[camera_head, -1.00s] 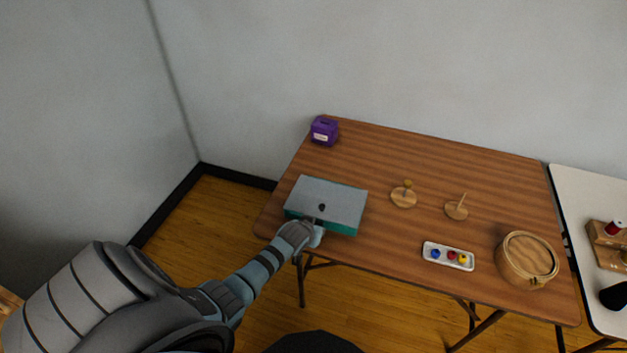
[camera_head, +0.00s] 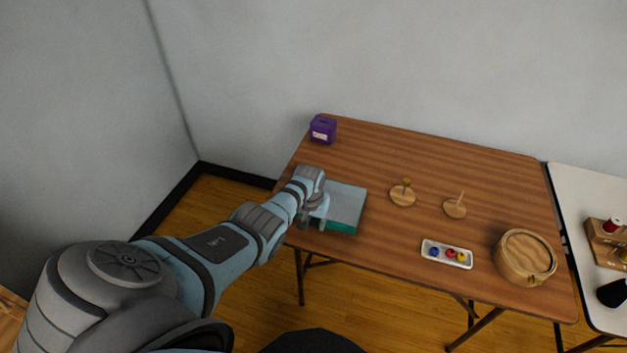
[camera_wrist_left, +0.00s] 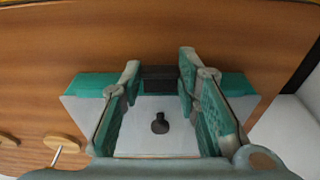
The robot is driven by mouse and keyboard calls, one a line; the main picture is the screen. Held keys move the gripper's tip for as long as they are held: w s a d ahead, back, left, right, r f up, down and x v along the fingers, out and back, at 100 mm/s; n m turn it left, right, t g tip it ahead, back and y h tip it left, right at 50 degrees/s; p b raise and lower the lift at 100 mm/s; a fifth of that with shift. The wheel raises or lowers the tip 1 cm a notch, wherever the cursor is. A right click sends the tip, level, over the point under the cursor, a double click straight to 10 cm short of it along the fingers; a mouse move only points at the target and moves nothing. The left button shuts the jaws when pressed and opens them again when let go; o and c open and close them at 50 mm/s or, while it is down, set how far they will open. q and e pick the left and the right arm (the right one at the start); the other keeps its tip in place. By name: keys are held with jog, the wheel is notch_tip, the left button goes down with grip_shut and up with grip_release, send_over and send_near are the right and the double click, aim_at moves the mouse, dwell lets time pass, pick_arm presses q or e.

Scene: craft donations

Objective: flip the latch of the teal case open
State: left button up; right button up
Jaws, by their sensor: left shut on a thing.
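The teal case (camera_head: 345,208) with a grey lid lies near the front left edge of the brown table. My left gripper (camera_head: 313,223) reaches over it from above at its front side and hides part of the lid. In the left wrist view the case's grey lid (camera_wrist_left: 180,140) and teal side (camera_wrist_left: 235,86) show between and beyond the fingers. My left gripper (camera_wrist_left: 160,68) is shut on the dark latch (camera_wrist_left: 160,80) at the case's edge. A small dark knob (camera_wrist_left: 160,124) sits on the lid. My right gripper is not in view.
A white table (camera_head: 580,200) adjoins at the right.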

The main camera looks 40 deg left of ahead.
pick_arm(q)
jog(key=shift+s, duration=0.1)
jog(key=o, duration=1.2)
jog(key=shift+c, duration=0.2)
jog(key=shift+r, duration=0.4)
notch_tip(320, 180, up, 11)
jog(key=s, duration=0.1)
jog(key=shift+s+d, duration=0.3)
jog(key=shift+s, duration=0.05)
jog(key=shift+f, duration=0.1)
